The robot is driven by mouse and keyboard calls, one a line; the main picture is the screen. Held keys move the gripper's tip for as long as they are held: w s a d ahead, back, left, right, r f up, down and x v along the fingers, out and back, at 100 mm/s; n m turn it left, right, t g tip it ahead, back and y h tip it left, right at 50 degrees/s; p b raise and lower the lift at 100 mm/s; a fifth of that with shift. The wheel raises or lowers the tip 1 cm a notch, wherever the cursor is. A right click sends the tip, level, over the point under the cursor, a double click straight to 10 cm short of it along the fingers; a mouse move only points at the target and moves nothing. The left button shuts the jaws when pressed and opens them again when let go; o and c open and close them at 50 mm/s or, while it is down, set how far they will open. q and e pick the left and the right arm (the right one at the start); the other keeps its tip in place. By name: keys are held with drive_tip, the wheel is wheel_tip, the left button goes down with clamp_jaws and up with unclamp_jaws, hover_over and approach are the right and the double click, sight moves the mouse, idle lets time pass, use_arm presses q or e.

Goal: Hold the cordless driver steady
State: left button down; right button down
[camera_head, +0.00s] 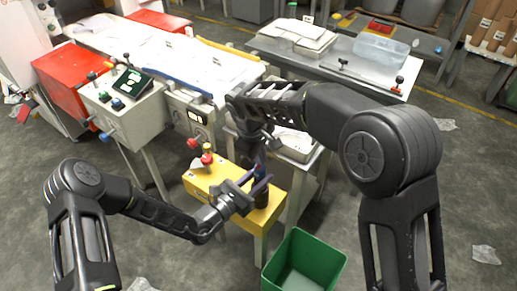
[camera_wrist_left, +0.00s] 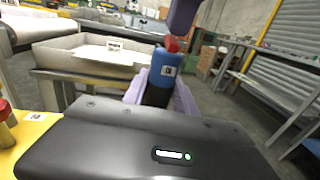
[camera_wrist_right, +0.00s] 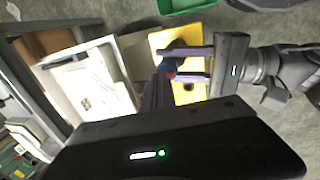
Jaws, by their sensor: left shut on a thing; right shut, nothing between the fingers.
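The cordless driver (camera_head: 262,197) is a dark upright body over the yellow stand. In the left wrist view it (camera_wrist_left: 160,80) shows a blue upper part with a small label, a red top and a black lower part. My left gripper (camera_head: 250,190) is shut around it from the left, lilac fingers on its sides. My right gripper (camera_head: 260,164) is shut and empty just above the driver. Its closed fingers (camera_wrist_right: 156,92) point at the red and blue top in the right wrist view; I cannot tell if they touch. The driver's base is hidden in the wrist views.
A green bin (camera_head: 330,268) stands on the floor in front. A grey control box (camera_head: 130,112) and a white table (camera_head: 165,50) lie behind left; a grey bench (camera_head: 345,68) stands behind right.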

drive_tip(key=shift+w+d+f, duration=0.1)
drive_tip(key=shift+f, duration=0.15)
idle(0.3)
